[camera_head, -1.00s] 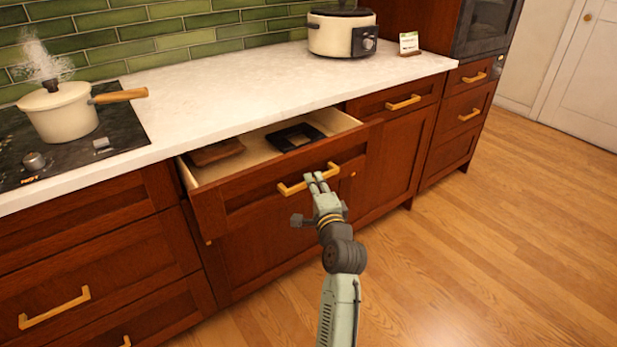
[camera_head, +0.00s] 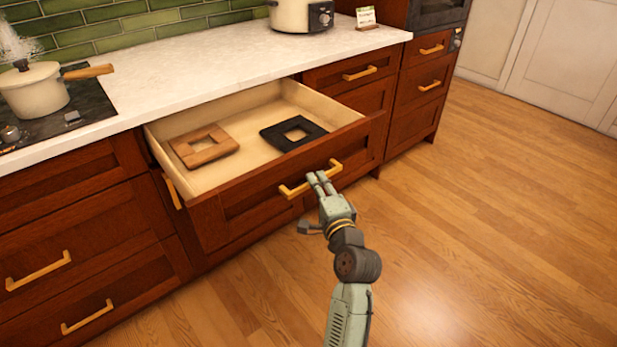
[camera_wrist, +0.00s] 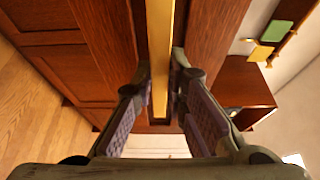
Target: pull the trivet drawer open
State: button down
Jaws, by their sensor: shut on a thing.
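The trivet drawer (camera_head: 284,199) stands well out from the cabinet under the white counter. Inside it lie a brown wooden square trivet (camera_head: 189,159) on the left and a black square trivet (camera_head: 275,138) on the right, apart from each other. My gripper (camera_head: 318,180) is shut on the drawer's brass bar handle (camera_head: 292,191), near the handle's right part. In the wrist view the handle (camera_wrist: 160,60) runs between my two fingers (camera_wrist: 160,105). The exact finger contact is partly hidden there.
A cream pot (camera_head: 37,92) with a wooden handle steams on the black hob at left. A cream cooker (camera_head: 290,15) and a small card (camera_head: 366,17) stand on the counter (camera_head: 215,78). The wood floor (camera_head: 480,220) at right is clear.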

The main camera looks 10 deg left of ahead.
jog(key=shift+s+d, duration=0.65)
jog(key=shift+d, duration=0.2)
jog(key=c, duration=1.6)
grip_release()
jog(key=v, duration=1.2)
